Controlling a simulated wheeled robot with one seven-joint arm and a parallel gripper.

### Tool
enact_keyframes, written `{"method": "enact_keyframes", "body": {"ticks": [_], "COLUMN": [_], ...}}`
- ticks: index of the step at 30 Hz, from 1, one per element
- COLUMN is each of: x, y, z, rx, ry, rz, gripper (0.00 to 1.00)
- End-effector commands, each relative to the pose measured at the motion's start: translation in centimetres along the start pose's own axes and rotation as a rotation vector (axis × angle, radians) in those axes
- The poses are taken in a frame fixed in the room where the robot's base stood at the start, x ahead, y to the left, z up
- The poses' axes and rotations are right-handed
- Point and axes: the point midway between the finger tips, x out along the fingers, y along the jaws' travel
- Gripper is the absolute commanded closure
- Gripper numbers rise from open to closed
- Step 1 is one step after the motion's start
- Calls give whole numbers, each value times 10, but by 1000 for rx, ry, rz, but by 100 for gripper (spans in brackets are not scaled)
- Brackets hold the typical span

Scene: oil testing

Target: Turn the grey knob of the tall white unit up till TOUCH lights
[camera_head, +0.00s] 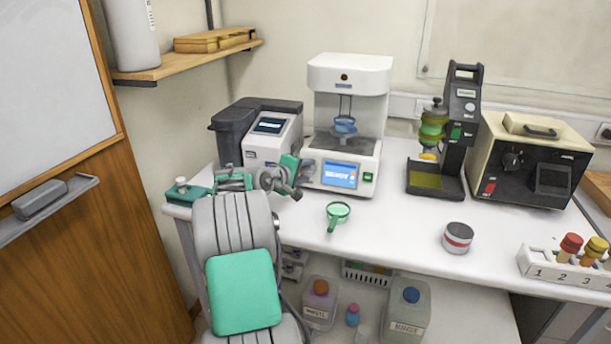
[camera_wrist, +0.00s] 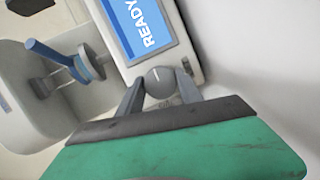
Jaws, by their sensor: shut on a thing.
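The tall white unit (camera_head: 350,76) stands at the back of the bench. Its blue screen (camera_head: 340,175) reads READY, clear in the wrist view (camera_wrist: 138,24). The grey knob (camera_wrist: 158,82), with a white pointer line, is on its front panel below the screen edge in the wrist view. My gripper (camera_wrist: 160,86) is shut on the knob, one finger on each side. In the head view my gripper (camera_head: 299,172) is at the unit's lower left front corner and hides the knob. No lit TOUCH sign can be made out.
A grey-white device (camera_head: 272,143) stands close left of the unit. A green-handled magnifier (camera_head: 338,214) lies in front. A blue dish (camera_head: 345,124) hangs inside the unit. A lidded jar (camera_head: 457,238) and a tube rack (camera_head: 537,266) are at the right. The front middle bench is mostly clear.

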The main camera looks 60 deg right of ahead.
Motion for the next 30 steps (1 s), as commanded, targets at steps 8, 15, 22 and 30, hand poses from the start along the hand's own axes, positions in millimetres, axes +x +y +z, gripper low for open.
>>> {"method": "enact_keyframes", "body": {"ticks": [8,15,22,30], "x": [1,2,2,2], "y": [-2,-2,-2,-1], "z": [1,2,2,3], "rx": [252,472,662,819], "ry": [10,19,27,31], "rz": [-69,-128,-181,-226], "gripper": [98,98,98,98]}}
